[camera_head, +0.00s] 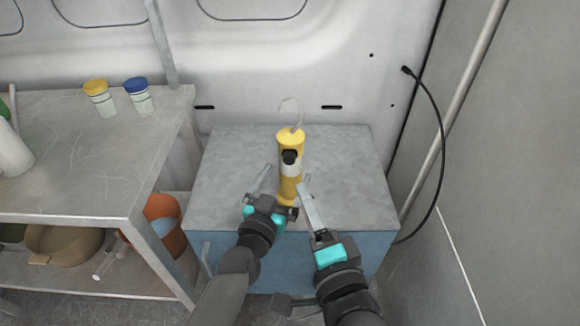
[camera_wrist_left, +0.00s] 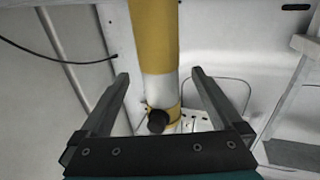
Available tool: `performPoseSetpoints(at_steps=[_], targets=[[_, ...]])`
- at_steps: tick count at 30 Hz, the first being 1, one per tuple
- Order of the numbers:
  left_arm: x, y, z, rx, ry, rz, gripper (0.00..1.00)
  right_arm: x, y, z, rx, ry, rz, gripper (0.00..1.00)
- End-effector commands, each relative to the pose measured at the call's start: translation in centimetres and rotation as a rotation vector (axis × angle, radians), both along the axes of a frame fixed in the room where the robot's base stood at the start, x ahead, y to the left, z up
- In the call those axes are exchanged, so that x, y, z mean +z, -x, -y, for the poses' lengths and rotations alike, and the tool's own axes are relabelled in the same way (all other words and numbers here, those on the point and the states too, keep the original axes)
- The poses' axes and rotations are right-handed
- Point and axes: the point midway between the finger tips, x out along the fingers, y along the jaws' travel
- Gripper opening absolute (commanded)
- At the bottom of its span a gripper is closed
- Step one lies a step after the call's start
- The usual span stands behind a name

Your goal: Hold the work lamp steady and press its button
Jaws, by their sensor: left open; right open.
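The work lamp (camera_head: 291,172) is yellow with a pale band, a black button and a wire hook on top. It stands upright on the grey-topped blue box. In the left wrist view the lamp (camera_wrist_left: 156,38) rises between the two fingers, with its black button (camera_wrist_left: 158,121) facing me. My left gripper (camera_head: 279,184) is open in front of the lamp, with its fingers pointing at it; contact cannot be told. My right gripper (camera_head: 308,192) is open at the lamp's lower right side, with its fingers pointing up and away.
The box top (camera_head: 350,165) is clear around the lamp. A metal workbench (camera_head: 90,190) on the left carries a yellow-lidded jar (camera_head: 99,98) and a blue-lidded jar (camera_head: 138,97). An orange bucket (camera_head: 160,222) sits below it. A black cable (camera_head: 440,130) hangs at the right wall.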

Motion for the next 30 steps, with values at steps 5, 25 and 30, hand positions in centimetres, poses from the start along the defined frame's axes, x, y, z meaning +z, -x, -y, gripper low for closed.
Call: performPoseSetpoints(at_steps=[5, 25, 30], targets=[[0.1, -2.2, 0.8, -0.001, 0.001, 0.001, 1.0, 0.0, 0.0, 0.0, 0.0, 0.0, 0.0, 0.5], [0.0, -3.4, 1.2, 0.0, 0.001, 0.0, 0.84, 0.0, 0.0, 0.0, 0.0, 0.0, 0.0, 0.5], [0.0, -3.4, 1.2, 0.0, 0.0, 0.0, 0.65, 0.0, 0.0, 0.0, 0.0, 0.0, 0.0, 0.5]])
